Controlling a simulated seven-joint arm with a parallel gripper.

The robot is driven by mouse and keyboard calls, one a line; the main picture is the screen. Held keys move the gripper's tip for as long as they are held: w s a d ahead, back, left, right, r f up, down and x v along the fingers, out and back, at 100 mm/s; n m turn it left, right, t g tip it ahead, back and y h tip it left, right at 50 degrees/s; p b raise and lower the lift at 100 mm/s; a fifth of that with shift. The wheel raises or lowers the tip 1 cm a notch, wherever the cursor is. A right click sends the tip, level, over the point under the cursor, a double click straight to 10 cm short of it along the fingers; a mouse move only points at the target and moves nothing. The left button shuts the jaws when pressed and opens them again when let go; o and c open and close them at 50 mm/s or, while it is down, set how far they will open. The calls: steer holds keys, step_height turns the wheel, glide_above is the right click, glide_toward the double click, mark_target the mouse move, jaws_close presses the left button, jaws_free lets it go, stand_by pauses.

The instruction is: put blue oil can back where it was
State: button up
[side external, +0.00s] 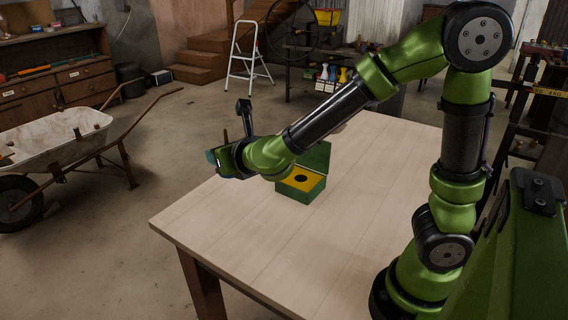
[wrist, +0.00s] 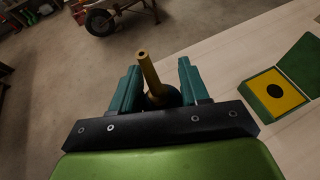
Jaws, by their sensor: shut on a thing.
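My gripper (side external: 213,157) is out over the far left part of the table, left of the green box. In the wrist view, my gripper (wrist: 158,70) has its teal fingers on either side of an oil can (wrist: 150,76) and is shut on it. The can has a brass-coloured spout pointing up and away, and a dark rounded body. Most of the body is hidden behind the gripper, and its colour is too dark to tell as blue. In the side view only a thin bit of the spout (side external: 225,136) shows above my gripper.
A green box (side external: 299,199) with its lid open stands on the wooden table (side external: 250,240); its yellow insert has a dark round opening. It also shows at right in the wrist view (wrist: 250,99). The table's front is clear. A wheelbarrow (side external: 50,140) stands on the floor at left.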

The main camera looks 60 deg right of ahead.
step_height(320, 180, down, 7)
steer(key=s+a+m+g+h, duration=0.1)
steer(key=m+h, duration=0.1)
steer(key=m+g+h, duration=0.6)
steer(key=m, duration=0.1)
glide_above(266, 256)
step_height(266, 256, down, 6)
steer(key=shift+m+g, duration=0.3)
steer(key=shift+g, duration=0.1)
steer(key=shift+f, duration=3.75)
steer(key=o, duration=1.1)
steer(key=shift+f, duration=0.15)
steer(key=shift+c, duration=0.2)
